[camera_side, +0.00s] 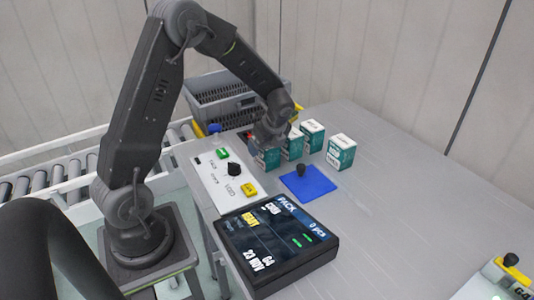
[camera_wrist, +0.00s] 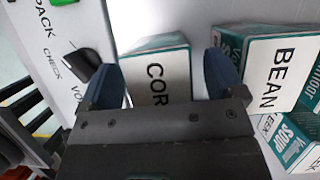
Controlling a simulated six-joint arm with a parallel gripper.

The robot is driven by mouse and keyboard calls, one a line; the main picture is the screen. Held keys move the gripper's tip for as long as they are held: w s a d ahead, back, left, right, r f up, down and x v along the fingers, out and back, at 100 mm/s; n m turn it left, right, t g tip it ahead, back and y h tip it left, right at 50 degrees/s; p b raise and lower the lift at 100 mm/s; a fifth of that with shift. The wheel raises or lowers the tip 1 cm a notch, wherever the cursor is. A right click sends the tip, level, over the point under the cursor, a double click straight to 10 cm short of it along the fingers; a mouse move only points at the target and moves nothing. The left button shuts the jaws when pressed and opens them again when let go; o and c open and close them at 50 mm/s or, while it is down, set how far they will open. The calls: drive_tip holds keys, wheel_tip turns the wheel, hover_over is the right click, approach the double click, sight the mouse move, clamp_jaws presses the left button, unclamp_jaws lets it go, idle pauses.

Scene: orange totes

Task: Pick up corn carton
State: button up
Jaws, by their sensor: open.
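The corn carton (camera_wrist: 158,82) is white on top with the letters "COR" showing and teal sides. It stands between the two fingers of my gripper (camera_wrist: 163,78) in the wrist view, and the gripper body hides its near part. The fingers are apart, one on each side of the carton; I cannot tell whether either touches it. In the side view my gripper (camera_side: 268,138) is pointing down over the corn carton (camera_side: 269,159), at the left end of a cluster of teal-and-white cartons. The fingertips are hard to make out there.
A bean carton (camera_wrist: 278,75) stands close to the right finger, with a soup carton (camera_wrist: 292,142) beside it. Another carton (camera_side: 341,152) stands further right. A control panel (camera_side: 209,185), a blue mat (camera_side: 318,185) and a screen (camera_side: 278,245) are nearby. A grey crate (camera_side: 225,98) is behind. The right tabletop is mostly clear.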

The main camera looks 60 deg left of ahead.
drive_tip(key=shift+a+f, duration=0.15)
drive_tip(key=shift+f, duration=0.25)
drive_tip(key=c, duration=1.2)
drive_tip(key=shift+r, duration=0.1)
